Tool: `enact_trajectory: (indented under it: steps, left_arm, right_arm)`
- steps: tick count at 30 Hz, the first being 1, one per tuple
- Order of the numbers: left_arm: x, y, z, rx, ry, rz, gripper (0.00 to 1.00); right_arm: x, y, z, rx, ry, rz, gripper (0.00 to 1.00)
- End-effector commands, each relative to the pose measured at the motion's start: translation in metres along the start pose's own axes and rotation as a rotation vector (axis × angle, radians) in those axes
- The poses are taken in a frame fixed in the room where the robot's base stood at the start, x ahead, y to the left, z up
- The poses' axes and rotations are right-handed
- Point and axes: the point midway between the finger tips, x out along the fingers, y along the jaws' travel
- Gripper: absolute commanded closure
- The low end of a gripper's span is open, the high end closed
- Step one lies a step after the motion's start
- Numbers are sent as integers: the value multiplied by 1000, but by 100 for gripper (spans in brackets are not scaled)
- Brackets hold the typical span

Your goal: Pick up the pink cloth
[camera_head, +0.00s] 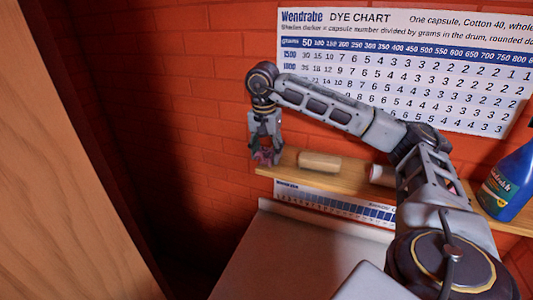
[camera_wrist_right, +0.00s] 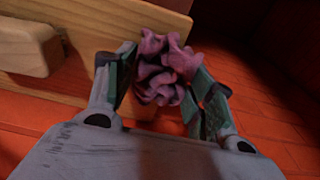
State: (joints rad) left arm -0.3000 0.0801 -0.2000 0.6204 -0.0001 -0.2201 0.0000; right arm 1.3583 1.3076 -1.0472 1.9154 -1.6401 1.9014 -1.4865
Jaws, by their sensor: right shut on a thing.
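The pink cloth (camera_wrist_right: 162,72) is a crumpled bundle between the fingers of my right gripper (camera_wrist_right: 165,88) in the right wrist view. My right gripper is shut on it, with a finger on each side. In the head view the cloth (camera_head: 265,157) shows small and dark pink below the right gripper (camera_head: 266,150), at the left end of the wooden shelf (camera_head: 340,176). I cannot tell whether the cloth touches the shelf. My left gripper is not in view.
A light wooden block (camera_head: 320,162) lies on the shelf right of the cloth. A white cylinder (camera_head: 382,174) and a blue bottle (camera_head: 512,180) are farther right. A dye chart (camera_head: 440,60) hangs on the red brick wall. A wooden panel (camera_head: 60,170) fills the left.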

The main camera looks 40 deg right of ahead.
Motion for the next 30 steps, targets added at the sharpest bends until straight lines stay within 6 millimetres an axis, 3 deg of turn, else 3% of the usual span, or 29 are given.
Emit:
enact_trajectory:
  steps: [11, 18, 30]
  left_arm:
    - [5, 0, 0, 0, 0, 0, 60]
    - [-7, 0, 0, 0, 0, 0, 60]
    - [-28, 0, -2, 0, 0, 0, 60]
  right_arm:
    - [-27, -1, -3, 0, 0, -4, 54]
    - [-60, 0, -8, 1, 2, -2, 54]
    - [-92, 0, -11, 0, 1, -1, 54]
